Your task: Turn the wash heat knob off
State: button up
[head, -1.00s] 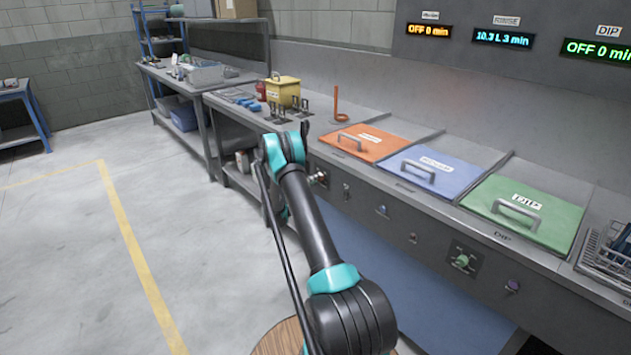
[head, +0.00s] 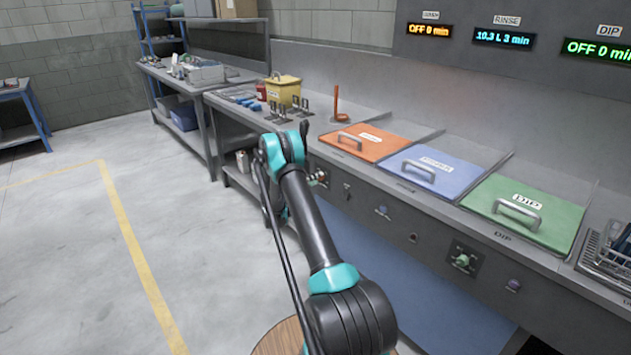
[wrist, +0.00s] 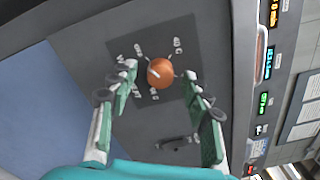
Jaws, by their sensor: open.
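The orange-red round knob (wrist: 160,73) sits on a dark panel with several small labels around it, too blurred to read. A pale pointer mark shows on the knob's left side in the wrist view. My gripper (wrist: 159,80) is open, with one green-padded finger on each side of the knob and a visible gap to both. In the head view the knob (head: 320,177) shows just right of my arm's end, and the fingers are hidden there. An orange display (head: 429,30) on the back wall reads OFF 0 min; its label is blurred.
Orange (head: 368,142), blue (head: 436,171) and green (head: 517,208) lids with handles lie on the counter above the panel. A green knob (head: 462,260) and small buttons are further right on the front. A yellow box (head: 284,90) stands behind.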

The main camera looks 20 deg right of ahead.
jog(key=v, duration=1.1)
jog(key=shift+a, duration=0.35)
jog(key=shift+s, duration=0.1)
jog(key=shift+r, duration=0.1)
jog(key=s+r+m+g+y, duration=0.1)
jog(key=s+r+m+y, duration=0.3)
jog(key=s+r+m, duration=0.35)
jog(key=s+r+m+g+y, duration=0.1)
jog(key=s+r+m+y, duration=0.35)
jog(key=s+m, duration=0.5)
jog(key=s+a+m+y, duration=0.2)
jog(key=s+a+m, duration=0.2)
jog(key=s, duration=0.6)
jog(key=s+a+f+m+y, duration=0.1)
jog(key=s+a+m+y, duration=0.2)
jog(key=s+m, duration=0.4)
jog(key=s+a+m+y, duration=0.3)
jog(key=s+a+m, duration=0.3)
jog(key=s, duration=0.7)
jog(key=shift+s+f, duration=0.2)
jog(key=shift+f, duration=0.1)
